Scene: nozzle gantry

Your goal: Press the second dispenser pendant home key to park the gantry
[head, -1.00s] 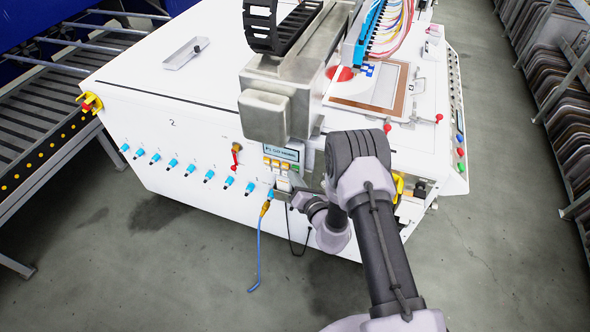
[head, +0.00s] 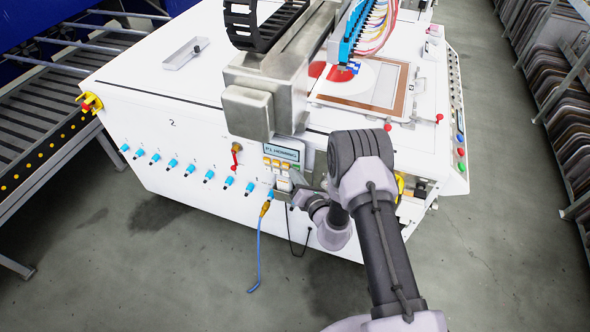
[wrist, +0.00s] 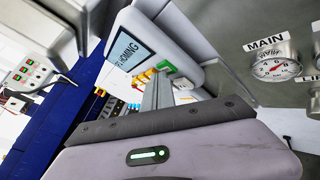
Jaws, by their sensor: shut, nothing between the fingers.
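The dispenser pendant (head: 283,150) is on the front face of the white machine. Its screen reads HOMING, and the characters before it look like P1. In the wrist view the pendant (wrist: 178,45) shows its screen at an angle, with yellow keys (wrist: 146,76) and a green patch beside them. My gripper (head: 294,177) is shut and empty, just below and right of the yellow keys (head: 276,163). In the wrist view my gripper's fingers (wrist: 158,90) reach up to the key area and partly hide it. I cannot tell whether they touch a key. The gantry head (head: 248,108) hangs just above the pendant.
A red-handled valve (head: 235,155) is left of the pendant, above a row of blue fittings (head: 209,175). A blue hose (head: 259,245) hangs below. A MAIN gauge (wrist: 276,68) shows at right in the wrist view. The floor in front is clear.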

